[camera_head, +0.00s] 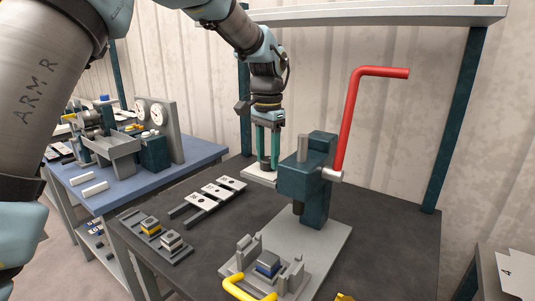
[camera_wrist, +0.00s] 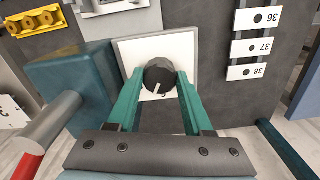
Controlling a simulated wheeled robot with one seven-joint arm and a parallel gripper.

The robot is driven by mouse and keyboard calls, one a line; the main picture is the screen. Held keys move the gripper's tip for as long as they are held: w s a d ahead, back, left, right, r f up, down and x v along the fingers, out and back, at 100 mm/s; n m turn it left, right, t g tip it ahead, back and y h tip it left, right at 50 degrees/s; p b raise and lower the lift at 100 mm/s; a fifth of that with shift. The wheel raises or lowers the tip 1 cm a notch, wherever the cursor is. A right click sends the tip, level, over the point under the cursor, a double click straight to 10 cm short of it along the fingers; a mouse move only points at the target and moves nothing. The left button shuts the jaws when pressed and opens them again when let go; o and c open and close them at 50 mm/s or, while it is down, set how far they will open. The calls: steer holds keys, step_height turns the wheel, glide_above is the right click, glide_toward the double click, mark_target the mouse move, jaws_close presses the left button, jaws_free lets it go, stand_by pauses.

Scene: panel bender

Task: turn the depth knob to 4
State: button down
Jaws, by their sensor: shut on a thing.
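The depth knob (camera_wrist: 159,72) is round and black with a white pointer line, and sits on a square white plate (camera_wrist: 141,49) in the wrist view. The pointer slants toward the lower side of the picture. A dark mark shows by its end, too small to read for sure. My gripper (camera_wrist: 160,78) has its green fingers on both sides of the knob, shut on it. In the head view my gripper (camera_head: 267,167) points down over the white plate (camera_head: 256,175), behind the press. The knob is hidden there by the fingers.
The teal press (camera_head: 318,180) with its red lever (camera_head: 352,115) stands close to the right of my gripper. Numbered white plates (camera_head: 216,190) lie on the dark table (camera_head: 185,242) to the left. A blue bench (camera_head: 120,192) with dials stands further left.

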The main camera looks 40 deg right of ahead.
steer(key=n, duration=0.4)
steer(key=shift+r+n+p, duration=0.1)
steer(key=shift+n+p, duration=0.2)
steer(key=n, duration=0.4)
steer(key=shift+n, duration=0.3)
steer(key=n+p, duration=0.1)
steer(key=n, duration=0.3)
steer(key=shift+d, duration=0.1)
steer(key=shift+n+p, duration=0.4)
steer(key=shift+n, duration=1.7)
steer(key=shift+c, duration=1.5)
jaws_free()
